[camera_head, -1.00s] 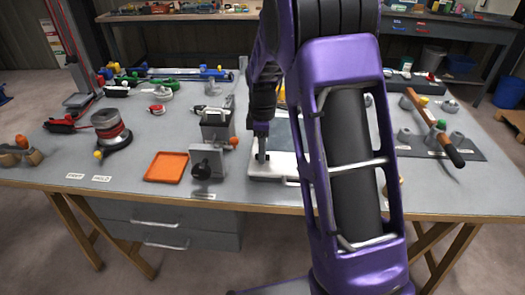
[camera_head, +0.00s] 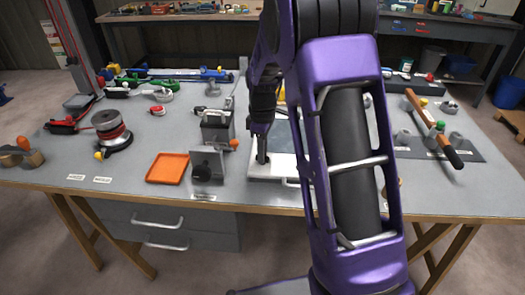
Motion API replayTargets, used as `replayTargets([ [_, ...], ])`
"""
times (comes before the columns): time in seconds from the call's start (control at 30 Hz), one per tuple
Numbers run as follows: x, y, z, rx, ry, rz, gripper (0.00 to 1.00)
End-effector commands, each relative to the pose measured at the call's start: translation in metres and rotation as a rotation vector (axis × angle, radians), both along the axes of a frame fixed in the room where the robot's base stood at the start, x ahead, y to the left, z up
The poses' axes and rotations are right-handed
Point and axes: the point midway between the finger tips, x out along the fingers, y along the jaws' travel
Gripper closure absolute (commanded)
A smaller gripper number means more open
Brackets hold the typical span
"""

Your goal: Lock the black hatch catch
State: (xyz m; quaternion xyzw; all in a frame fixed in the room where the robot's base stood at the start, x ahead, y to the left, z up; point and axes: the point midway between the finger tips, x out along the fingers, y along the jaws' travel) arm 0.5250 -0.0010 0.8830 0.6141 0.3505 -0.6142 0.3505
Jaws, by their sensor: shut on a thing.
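The hatch is a pale frame with a dark panel (camera_head: 283,137), lying on the bench behind my arm. My arm covers its right side. My gripper (camera_head: 262,158) is dark and points down at the left front part of the pale frame. Its jaws are shut on a small dark piece there, which looks like the black hatch catch, but jaws and piece blend together. I cannot tell the catch's position. A pale handle (camera_head: 292,182) shows at the hatch's front edge, partly behind my arm.
A grey fixture with a black knob (camera_head: 202,173) and an orange tray (camera_head: 167,168) stand left of the hatch. A reel (camera_head: 110,126) is further left. The bench's front left is mostly clear.

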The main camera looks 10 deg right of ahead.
Motion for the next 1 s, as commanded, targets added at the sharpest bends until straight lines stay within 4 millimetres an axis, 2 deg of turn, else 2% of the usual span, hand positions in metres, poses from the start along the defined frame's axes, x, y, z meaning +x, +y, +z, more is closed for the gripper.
replayTargets([
  [1.0, 0.0002, 0.0003, 0.0017, 0.0, 0.0, -0.96, 1.0],
])
